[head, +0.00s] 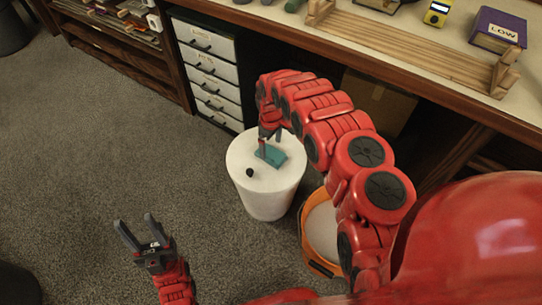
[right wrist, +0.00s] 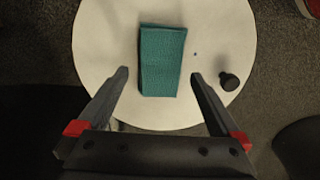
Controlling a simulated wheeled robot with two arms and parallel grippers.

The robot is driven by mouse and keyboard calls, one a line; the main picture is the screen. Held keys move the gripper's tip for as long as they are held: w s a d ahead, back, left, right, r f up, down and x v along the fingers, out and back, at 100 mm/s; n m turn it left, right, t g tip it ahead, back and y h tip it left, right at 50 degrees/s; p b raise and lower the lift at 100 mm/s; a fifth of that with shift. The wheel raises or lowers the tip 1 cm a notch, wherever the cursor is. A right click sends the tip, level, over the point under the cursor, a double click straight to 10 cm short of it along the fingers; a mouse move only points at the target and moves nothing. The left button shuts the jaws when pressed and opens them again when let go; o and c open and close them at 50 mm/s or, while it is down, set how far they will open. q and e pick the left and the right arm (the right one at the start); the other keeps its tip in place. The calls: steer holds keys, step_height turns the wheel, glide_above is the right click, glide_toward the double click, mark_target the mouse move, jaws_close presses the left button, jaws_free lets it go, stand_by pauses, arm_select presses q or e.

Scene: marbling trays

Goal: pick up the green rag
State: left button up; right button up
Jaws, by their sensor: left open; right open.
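The green rag (head: 272,156) is a folded teal-green rectangle lying flat on top of a round white stool or drum. In the right wrist view the rag (right wrist: 162,60) lies ahead of and between the open fingers. My right gripper (head: 263,145) hangs over the white top at the rag's left side, partly hidden by my wrist. It also shows in the right wrist view (right wrist: 158,80), open and empty, with a finger on either side of the rag's near end. I cannot tell its exact height. My left gripper (head: 138,228) is open and empty above the carpet at lower left.
A small black knob-like object (head: 250,173) stands on the white drum (head: 268,203) near the rag; it also shows in the right wrist view (right wrist: 229,80). An orange-rimmed bucket (head: 318,267) is close by. A workbench (head: 400,45) and drawer unit (head: 205,65) stand behind. Carpet at left is clear.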

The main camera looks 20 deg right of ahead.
mark_target(271, 152)
step_height(271, 152, down, 3)
steer(key=shift+f+b, duration=0.15)
steer(key=shift+b, duration=0.15)
steer(key=c, duration=0.7)
